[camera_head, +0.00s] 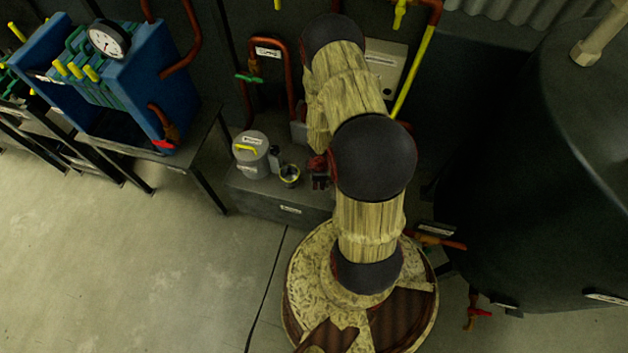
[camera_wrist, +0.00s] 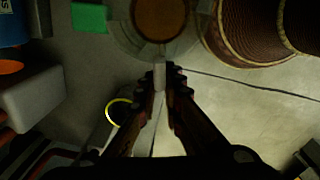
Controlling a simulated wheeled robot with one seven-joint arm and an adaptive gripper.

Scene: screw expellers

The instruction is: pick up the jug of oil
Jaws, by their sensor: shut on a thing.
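In the wrist view, the jug of oil (camera_wrist: 160,20) shows at the top as a clear, wide-rimmed vessel with a round brown-amber surface inside. The fingers of my gripper (camera_wrist: 166,78) come together on a narrow pale upright piece that looks like the jug's handle (camera_wrist: 159,75). My gripper is shut on it. In the head view, my gripper (camera_head: 319,174) is small and dark beside the grey bench, partly covered by my arm. I cannot make out the jug clearly there.
A grey lidded can with a yellow handle (camera_head: 251,155) and a small round cup (camera_head: 289,176) stand on the low grey bench (camera_head: 270,198). Red pipes (camera_head: 290,78) rise behind it. A blue press (camera_head: 150,80) stands left and a large dark tank (camera_head: 520,180) right. Floor is clear at front left.

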